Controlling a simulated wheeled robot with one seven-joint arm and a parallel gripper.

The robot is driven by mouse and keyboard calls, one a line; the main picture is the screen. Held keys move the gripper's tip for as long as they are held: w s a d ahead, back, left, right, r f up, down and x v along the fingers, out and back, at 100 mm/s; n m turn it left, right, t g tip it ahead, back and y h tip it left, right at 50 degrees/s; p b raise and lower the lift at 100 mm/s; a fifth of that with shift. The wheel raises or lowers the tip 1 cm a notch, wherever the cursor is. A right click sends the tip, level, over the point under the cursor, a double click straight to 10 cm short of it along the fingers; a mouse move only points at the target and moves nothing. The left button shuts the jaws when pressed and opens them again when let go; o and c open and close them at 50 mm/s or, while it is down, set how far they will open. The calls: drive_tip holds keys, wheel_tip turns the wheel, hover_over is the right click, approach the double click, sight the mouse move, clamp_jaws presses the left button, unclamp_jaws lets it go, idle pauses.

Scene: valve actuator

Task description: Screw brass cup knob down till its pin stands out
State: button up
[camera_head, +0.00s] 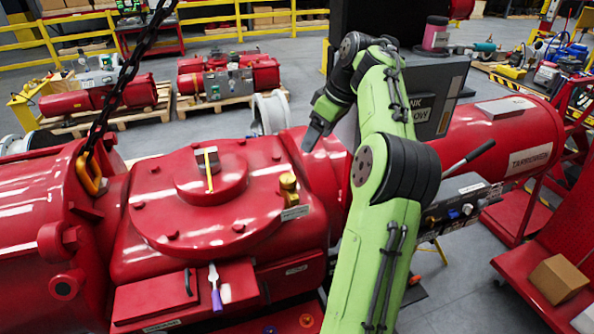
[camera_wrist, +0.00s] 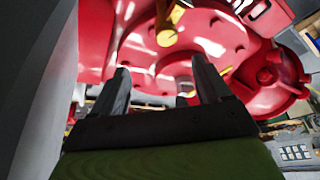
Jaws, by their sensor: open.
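The brass cup knob (camera_head: 289,185) stands upright on the right side of the red actuator housing (camera_head: 135,255), behind a small label plate. Whether a pin shows at its top is too small to tell. My gripper (camera_head: 308,143) hangs above and behind the knob, to its upper right in the head view, apart from it. In the wrist view the open, empty fingers (camera_wrist: 161,70) point toward the red housing. A brass-coloured round piece (camera_wrist: 167,36) shows beyond the fingertips, probably the knob.
A round raised cover (camera_head: 212,180) with a yellow pointer is left of the knob. A purple-handled tool (camera_head: 215,288) lies at the housing's front. A black chain (camera_head: 125,75) with a yellow hook hangs at left. A black lever (camera_head: 470,157) sticks up at right.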

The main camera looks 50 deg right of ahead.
sight(289, 178)
drive_tip(key=x, duration=0.5)
drive_tip(key=a+b+x, duration=0.1)
drive_tip(key=x, duration=0.4)
drive_tip(key=b+x, duration=0.1)
drive_tip(key=x, duration=0.5)
drive_tip(key=shift+w+a+r, duration=0.2)
drive_tip(key=shift+w, duration=0.2)
drive_tip(key=c, duration=1)
drive_tip(key=shift+c, duration=0.2)
